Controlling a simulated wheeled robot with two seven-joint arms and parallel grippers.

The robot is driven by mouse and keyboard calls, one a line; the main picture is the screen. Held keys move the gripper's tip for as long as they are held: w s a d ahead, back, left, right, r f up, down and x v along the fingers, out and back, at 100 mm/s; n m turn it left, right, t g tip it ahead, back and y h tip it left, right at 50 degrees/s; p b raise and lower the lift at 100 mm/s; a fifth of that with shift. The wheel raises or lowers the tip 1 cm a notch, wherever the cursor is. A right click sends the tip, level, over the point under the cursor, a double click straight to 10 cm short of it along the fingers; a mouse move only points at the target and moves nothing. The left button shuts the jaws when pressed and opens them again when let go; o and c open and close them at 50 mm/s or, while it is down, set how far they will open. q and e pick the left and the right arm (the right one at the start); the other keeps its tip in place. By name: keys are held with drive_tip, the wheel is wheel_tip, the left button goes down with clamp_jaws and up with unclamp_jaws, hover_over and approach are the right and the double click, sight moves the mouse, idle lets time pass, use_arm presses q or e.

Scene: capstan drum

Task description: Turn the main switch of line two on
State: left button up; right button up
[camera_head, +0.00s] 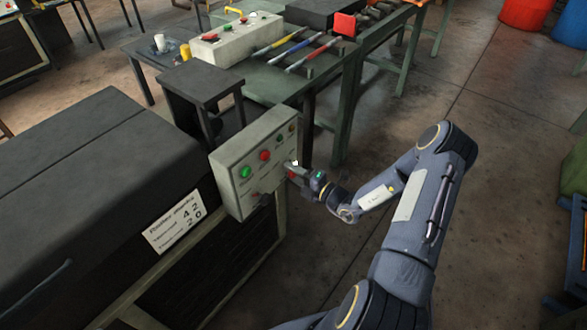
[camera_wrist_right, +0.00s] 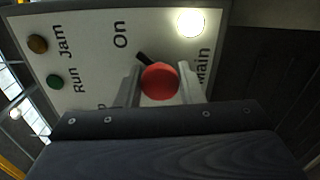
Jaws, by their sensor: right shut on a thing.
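A pale control box (camera_head: 228,163) stands at the corner of the dark machine, with buttons and knobs on its front. My right gripper (camera_head: 292,170) is at the right end of that front. In the right wrist view, a round red switch knob (camera_wrist_right: 160,82) sits between the fingers of the right gripper (camera_wrist_right: 160,90), which is shut on it. A short black pointer (camera_wrist_right: 142,58) sticks out beside the knob, slanting toward the word On. A lit white lamp (camera_wrist_right: 190,21) is near the label Main. In the head view the gripper hides the knob. My left gripper is out of view.
The dark machine (camera_head: 85,170) with a white sign (camera_head: 173,222) lies left of the box. Behind are a small dark stand (camera_head: 200,82) and a green bench (camera_head: 280,85) with colored-handled tools and another pale box (camera_head: 235,40). Open floor lies right of the panel.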

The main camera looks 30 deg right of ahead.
drive_tip(key=shift+m, duration=0.6)
drive_tip(key=o, duration=1)
drive_tip(key=v, duration=0.8)
